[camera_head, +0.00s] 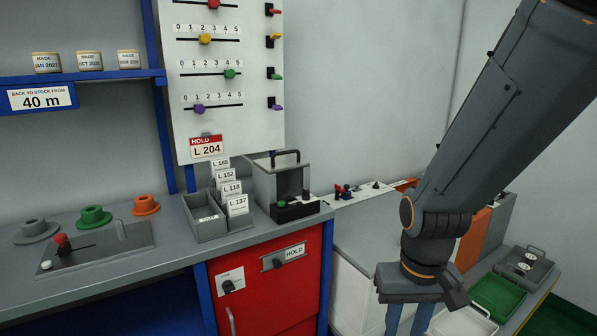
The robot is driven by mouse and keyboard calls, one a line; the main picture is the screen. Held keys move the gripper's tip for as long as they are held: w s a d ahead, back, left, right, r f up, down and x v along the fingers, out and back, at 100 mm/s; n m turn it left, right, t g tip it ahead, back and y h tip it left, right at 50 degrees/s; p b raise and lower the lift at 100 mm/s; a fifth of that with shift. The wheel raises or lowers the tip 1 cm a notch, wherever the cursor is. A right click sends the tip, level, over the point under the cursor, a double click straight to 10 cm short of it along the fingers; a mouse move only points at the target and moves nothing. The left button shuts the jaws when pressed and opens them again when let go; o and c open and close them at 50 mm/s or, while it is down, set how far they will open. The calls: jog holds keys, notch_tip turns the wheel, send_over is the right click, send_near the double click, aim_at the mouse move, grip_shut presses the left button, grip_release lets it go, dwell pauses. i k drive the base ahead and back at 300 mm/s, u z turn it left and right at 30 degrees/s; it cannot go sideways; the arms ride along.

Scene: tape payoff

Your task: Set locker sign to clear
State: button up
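The locker sign (294,253) is a grey plate on the upper right of a red locker front (272,296), under the bench top. It reads HOLD, with a dark knob (278,263) at its left end. My gripper (408,322) hangs at the lower right, well right of the locker and apart from it. Its two blue fingers point down with a gap between them and nothing seen in it. The fingertips run to the bottom edge of the picture.
A second plate with a dark knob (228,286) and a handle (231,318) are on the locker's left side. Above, the bench holds a card box (208,228) and a lidded grey box (276,185). A white cabinet (352,292) stands between locker and gripper.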

aim_at(275, 260)
jog(key=u, duration=2.05)
jog(key=i, duration=0.45)
jog(key=z, duration=2.15)
